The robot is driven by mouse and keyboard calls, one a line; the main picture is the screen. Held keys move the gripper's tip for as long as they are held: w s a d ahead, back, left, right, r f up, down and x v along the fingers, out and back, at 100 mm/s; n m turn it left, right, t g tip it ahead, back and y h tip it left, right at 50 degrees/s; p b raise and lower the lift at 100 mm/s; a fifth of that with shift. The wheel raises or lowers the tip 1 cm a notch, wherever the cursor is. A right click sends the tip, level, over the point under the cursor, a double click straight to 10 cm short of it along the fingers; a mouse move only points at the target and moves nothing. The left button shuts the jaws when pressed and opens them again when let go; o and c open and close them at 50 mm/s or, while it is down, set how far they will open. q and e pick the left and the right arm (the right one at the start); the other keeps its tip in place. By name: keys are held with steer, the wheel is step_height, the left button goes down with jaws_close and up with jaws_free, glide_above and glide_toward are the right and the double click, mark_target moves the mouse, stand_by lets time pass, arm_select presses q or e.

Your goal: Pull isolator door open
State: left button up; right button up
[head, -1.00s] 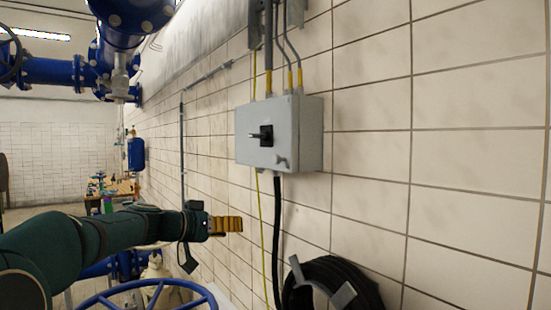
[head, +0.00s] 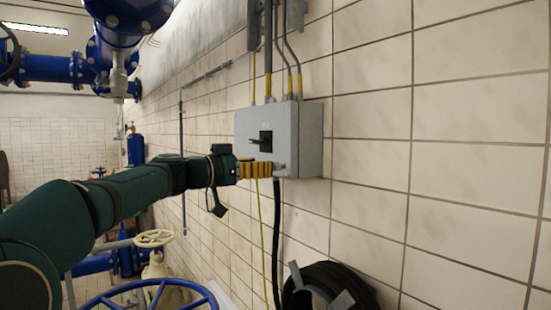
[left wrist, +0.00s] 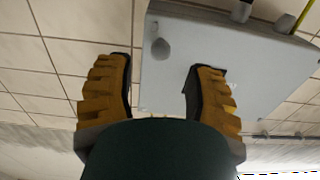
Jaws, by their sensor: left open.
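The isolator (head: 305,135) is a grey box on the tiled wall, its door shut. A black rotary switch handle (head: 265,141) sticks out of its front, and a small grey knob (head: 280,168) sits at the door's lower right. My left gripper (head: 266,170), with yellow fingers, is at the lower front of the box, just left of the knob. In the left wrist view the fingers (left wrist: 163,72) are open and apart. The knob (left wrist: 160,48) lies between their lines, just beyond the tips. I cannot tell if anything touches. My right gripper is in no view.
Conduits (head: 268,50) enter the box from above, and a black cable (head: 276,240) hangs below it. A coiled black hose (head: 330,288) is lower on the wall. A blue handwheel (head: 165,288) and blue pipes (head: 50,70) are at left. The wall right of the box is clear.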

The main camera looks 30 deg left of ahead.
mark_target(275, 165)
arm_select(q)
steer(key=shift+p+x, duration=1.5)
steer(key=shift+x, duration=1.15)
steer(key=shift+c, duration=0.4)
jaws_close()
